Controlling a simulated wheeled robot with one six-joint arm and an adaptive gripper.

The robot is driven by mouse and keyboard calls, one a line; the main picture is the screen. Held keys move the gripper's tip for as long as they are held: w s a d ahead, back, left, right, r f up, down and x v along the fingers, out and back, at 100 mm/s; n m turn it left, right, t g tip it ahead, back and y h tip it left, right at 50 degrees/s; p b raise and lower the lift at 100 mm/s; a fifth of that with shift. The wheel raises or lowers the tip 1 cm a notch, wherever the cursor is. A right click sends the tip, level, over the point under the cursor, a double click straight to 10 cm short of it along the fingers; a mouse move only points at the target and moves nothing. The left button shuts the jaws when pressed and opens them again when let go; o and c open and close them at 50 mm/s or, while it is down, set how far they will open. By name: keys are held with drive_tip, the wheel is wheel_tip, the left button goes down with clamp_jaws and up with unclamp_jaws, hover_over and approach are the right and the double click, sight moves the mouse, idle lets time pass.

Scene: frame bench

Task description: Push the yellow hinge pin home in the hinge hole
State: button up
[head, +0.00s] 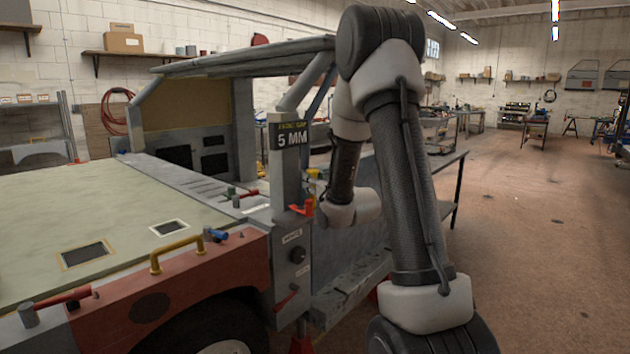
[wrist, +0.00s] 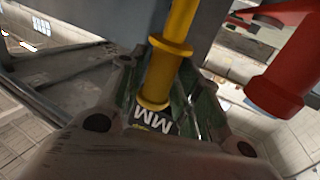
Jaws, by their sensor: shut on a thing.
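The yellow hinge pin (wrist: 168,62) is a flanged rod in the middle of the wrist view. My gripper (wrist: 172,92) has its green-padded fingers on either side of the pin and is shut on it. The pin's upper end runs out of the top of the wrist view. In the head view a small yellow part (head: 313,174) shows beside the grey post, where my arm hides most of the gripper. I cannot make out the hinge hole or how deep the pin sits in either view.
A red cylindrical part (wrist: 285,85) stands close on the right in the wrist view. A grey post with a "5 MM" sign (head: 291,135) and an orange-red clamp-like part (head: 303,208) are near the gripper. The floor (head: 540,240) at right is open.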

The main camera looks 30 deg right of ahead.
drive_tip(key=shift+f, duration=0.2)
drive_tip(key=shift+f, duration=0.35)
drive_tip(key=shift+f, duration=0.25)
drive_tip(key=shift+f, duration=0.15)
drive_tip(key=o, duration=1.3)
drive_tip(key=shift+f, duration=0.1)
drive_tip(key=shift+c, duration=0.2)
wheel_tip(320, 180, up, 10)
drive_tip(key=shift+r, duration=0.2)
